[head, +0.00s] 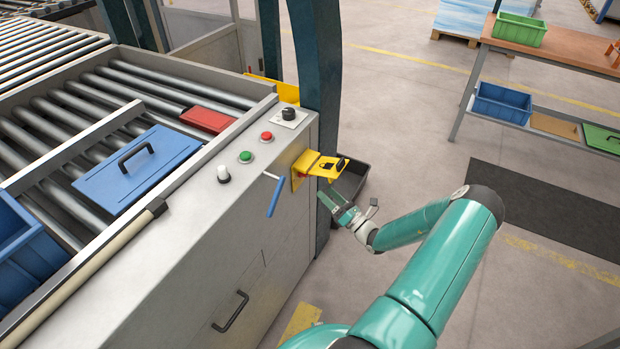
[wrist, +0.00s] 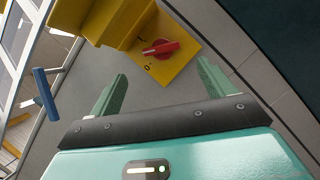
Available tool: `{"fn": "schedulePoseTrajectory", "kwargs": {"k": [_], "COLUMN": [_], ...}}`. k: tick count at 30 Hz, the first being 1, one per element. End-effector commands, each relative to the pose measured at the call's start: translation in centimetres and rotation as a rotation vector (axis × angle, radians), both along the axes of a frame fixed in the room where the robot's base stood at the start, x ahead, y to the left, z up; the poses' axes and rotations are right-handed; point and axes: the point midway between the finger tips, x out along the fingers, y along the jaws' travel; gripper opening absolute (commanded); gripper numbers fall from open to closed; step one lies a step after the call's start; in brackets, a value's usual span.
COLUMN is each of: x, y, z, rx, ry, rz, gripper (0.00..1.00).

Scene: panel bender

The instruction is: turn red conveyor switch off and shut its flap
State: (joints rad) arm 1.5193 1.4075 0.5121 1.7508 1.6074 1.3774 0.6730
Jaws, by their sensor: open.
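The red conveyor switch (wrist: 160,47) is a rotary knob on a yellow plate (wrist: 172,68) in the wrist view. Small dark marks are printed beside it, too small to read surely. Its yellow flap (head: 325,166) is raised and sticks out from the machine's side in the head view; it also shows at the top of the wrist view (wrist: 118,18). My gripper (head: 335,205) is open and empty, just below and in front of the flap. In the wrist view, its fingers (wrist: 160,70) point toward the plate, apart from the knob.
A blue lever (head: 275,195) juts out left of the flap. Buttons, including a red one (head: 266,137), sit on the machine's top edge. A dark post (head: 318,70) and a black bin (head: 350,182) stand behind.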

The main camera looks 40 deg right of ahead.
Motion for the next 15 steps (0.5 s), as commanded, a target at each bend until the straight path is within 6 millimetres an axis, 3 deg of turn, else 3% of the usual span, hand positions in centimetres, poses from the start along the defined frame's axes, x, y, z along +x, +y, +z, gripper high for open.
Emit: {"fn": "schedulePoseTrajectory", "kwargs": {"k": [9,15], "x": [5.9,8.1], "y": [0.6,1.0], "z": [1.9,2.6], "rx": [-0.001,-0.001], "ry": [-0.001,0.001], "rz": [-0.003,-0.005], "gripper": [0.82,0.82]}}
